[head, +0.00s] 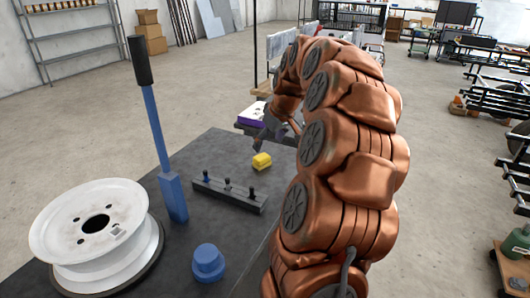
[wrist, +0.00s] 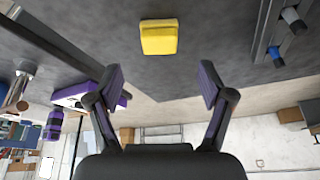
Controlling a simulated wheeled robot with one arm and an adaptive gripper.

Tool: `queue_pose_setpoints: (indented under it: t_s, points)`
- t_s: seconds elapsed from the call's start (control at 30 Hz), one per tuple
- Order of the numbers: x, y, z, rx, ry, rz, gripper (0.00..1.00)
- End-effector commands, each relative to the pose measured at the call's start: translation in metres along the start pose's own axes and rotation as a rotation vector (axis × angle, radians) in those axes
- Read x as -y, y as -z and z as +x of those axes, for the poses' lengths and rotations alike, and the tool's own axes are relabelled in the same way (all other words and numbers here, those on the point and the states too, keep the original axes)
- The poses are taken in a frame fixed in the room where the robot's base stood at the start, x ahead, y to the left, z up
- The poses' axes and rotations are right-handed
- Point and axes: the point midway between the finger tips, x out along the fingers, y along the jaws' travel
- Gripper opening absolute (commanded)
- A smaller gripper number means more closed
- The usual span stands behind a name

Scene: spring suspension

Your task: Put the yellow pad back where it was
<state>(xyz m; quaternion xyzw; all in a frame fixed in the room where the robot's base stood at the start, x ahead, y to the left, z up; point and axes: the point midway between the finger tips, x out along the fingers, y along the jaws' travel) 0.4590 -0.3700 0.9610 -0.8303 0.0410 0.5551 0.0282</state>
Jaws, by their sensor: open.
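The yellow pad (head: 262,161) lies on the dark grey table (head: 225,150), near its far edge and behind the dark bar with pegs. In the wrist view the yellow pad (wrist: 159,37) is ahead of my gripper (wrist: 163,80), centred between the fingers but beyond their tips. My gripper is open and empty, with its two purple-lined fingers spread wide. In the head view my gripper (head: 268,133) is beside the pad, partly hidden by my copper arm.
A dark bar with several pegs (head: 228,192) lies in front of the pad. A blue lever (head: 172,198), a white wheel rim (head: 92,232) and a blue knob-like part (head: 208,262) stand on the table. A purple and white object (head: 251,114) is beyond the far edge.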

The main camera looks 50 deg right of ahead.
Motion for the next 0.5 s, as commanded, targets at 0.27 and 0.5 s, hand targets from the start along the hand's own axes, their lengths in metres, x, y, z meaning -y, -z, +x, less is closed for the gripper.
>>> queue_pose_setpoints:
  t_s: [0.27, 0.5]
  points:
    - [-0.001, 0.001, -0.032, -0.004, -0.003, 0.000, 0.80]
    - [0.000, 0.000, -0.036, -0.002, -0.002, 0.000, 0.80]
